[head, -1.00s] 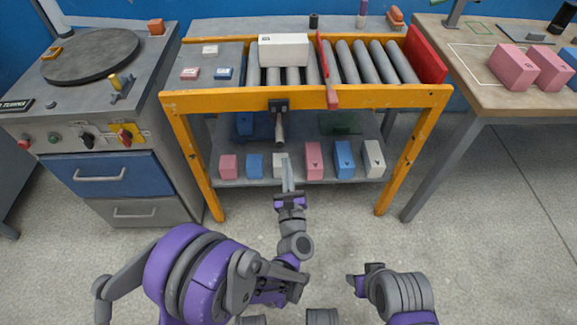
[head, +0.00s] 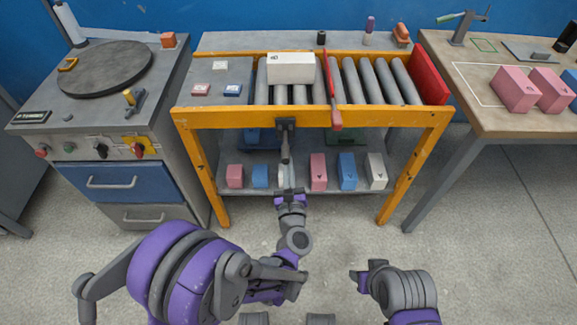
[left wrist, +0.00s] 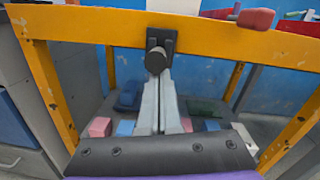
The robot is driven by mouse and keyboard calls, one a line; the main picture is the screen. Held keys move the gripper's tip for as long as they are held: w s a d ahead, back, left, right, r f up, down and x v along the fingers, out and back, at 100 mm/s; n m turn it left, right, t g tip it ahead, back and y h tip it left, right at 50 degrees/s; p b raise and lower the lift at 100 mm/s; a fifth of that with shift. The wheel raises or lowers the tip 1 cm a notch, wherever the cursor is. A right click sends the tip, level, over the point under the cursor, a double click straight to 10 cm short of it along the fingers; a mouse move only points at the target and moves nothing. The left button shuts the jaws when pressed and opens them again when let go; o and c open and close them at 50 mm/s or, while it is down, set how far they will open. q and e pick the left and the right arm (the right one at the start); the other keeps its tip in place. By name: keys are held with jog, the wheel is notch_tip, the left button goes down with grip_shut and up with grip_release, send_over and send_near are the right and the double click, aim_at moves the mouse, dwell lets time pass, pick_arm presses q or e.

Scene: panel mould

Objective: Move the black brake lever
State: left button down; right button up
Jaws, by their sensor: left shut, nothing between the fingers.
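The black brake lever (head: 285,143) hangs from a dark mount on the front of the orange conveyor frame (head: 370,116). In the left wrist view the lever (left wrist: 157,60) points toward the camera, with its round end just beyond my fingertips. My left gripper (head: 285,168) is shut and empty, just below the lever's lower end; its pale fingers (left wrist: 158,82) also show in the left wrist view. I cannot tell whether they touch the lever. My right gripper (head: 356,281) is low in the head view, away from the frame, and its fingers are not clear.
A white box (head: 290,69) sits on the rollers, beside a red-handled bar (head: 334,115). Several pink, blue and white blocks stand on the lower shelf (head: 210,190). A grey cabinet (head: 90,125) stands at left, a table (head: 465,110) at right. The floor before the frame is clear.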

aim_at(288, 157)
pick_arm(q)
notch_tip(288, 157, up, 4)
jog(key=shift+f+g+p, duration=0.1)
jog(key=shift+g+p, duration=0.6)
jog(key=shift+p, duration=0.55)
jog(key=shift+w+r, duration=0.25)
jog(key=shift+r, duration=0.15)
pick_arm(e)
notch_tip(288, 157, up, 4)
jog(key=shift+s+r, duration=0.15)
jog(key=shift+r, duration=0.05)
